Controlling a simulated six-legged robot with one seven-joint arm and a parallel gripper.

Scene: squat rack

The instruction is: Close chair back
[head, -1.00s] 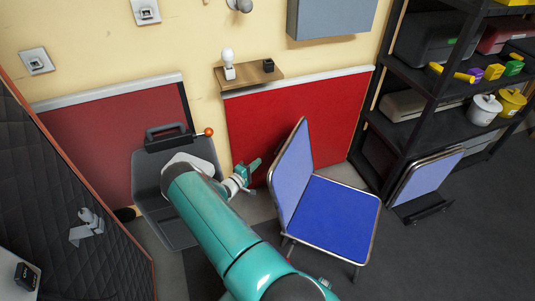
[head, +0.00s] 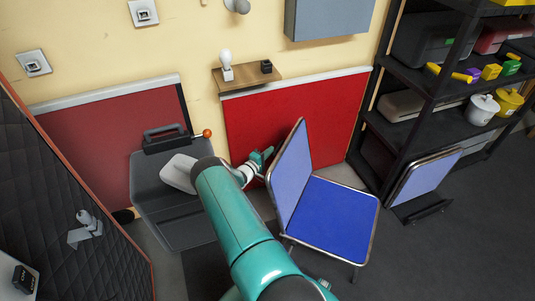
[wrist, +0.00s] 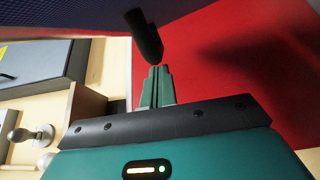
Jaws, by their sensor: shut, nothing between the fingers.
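A blue folding chair with a metal frame stands right of my arm in the head view. Its blue seat (head: 333,215) is flat and its backrest (head: 291,172) stands up, tilted, on the seat's left side. My gripper (head: 268,152) is shut and empty, behind the backrest's upper left edge, between it and the red wall panel. In the wrist view my gripper (wrist: 158,72) points up with its fingers together. A dark blue surface, likely the backrest (wrist: 70,14), fills the top, with a dark rounded part just beyond the fingertips. I cannot tell whether they touch.
The red panel (head: 322,112) stands close behind my gripper. A small wooden shelf (head: 246,76) holds a bulb. A grey bin (head: 165,205) is at left. Black shelving (head: 415,100) and a folded chair (head: 425,178) are at right. The dark floor at lower right is clear.

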